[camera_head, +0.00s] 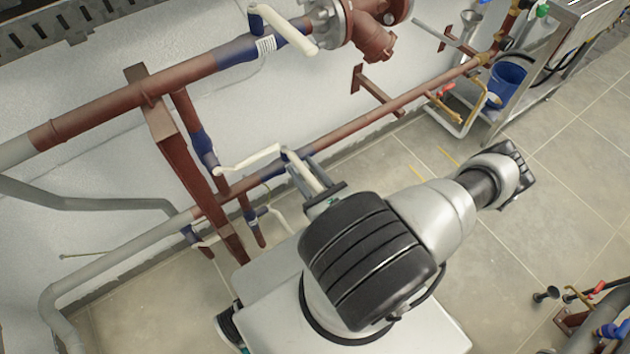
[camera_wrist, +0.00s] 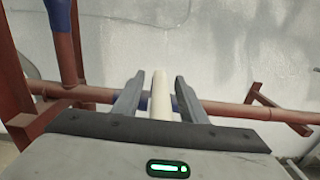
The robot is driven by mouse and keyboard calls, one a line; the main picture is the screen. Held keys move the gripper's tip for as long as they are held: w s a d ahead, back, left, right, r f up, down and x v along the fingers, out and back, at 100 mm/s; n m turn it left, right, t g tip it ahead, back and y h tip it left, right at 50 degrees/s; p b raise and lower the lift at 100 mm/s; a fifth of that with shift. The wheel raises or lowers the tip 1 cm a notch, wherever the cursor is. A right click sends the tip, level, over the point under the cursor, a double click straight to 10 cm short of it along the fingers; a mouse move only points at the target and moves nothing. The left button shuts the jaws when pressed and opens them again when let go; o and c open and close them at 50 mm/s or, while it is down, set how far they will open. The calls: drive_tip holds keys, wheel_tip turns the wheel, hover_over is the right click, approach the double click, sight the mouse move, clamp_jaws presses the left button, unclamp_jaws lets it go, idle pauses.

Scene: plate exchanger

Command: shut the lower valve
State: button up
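The lower red pipe has a blue valve section (camera_head: 296,157) whose pale lever handle (camera_head: 306,172) sticks out toward me, across the pipe's line. In the wrist view the pale handle (camera_wrist: 161,97) stands between the two fingers of my gripper (camera_wrist: 158,98), with a gap visible on both sides. My gripper (camera_head: 308,176) is open around the handle in the head view. Its fingertips are partly hidden there by my wrist. I take this as the lower valve; the upper valve (camera_head: 262,46), blue with a pale lever (camera_head: 282,27), sits on the higher pipe.
Another pale lever (camera_head: 248,158) lies close to the left of my gripper. A slanted red support beam (camera_head: 185,165) and a vertical pipe (camera_head: 190,115) stand further left. The wall is close behind the pipes. A blue bucket (camera_head: 506,82) stands at the right; tiled floor (camera_head: 560,150) lies clear there.

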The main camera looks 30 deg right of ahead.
drive_tip(key=s, duration=1.7)
drive_tip(key=shift+a, duration=0.15)
drive_tip(key=shift+s, duration=0.1)
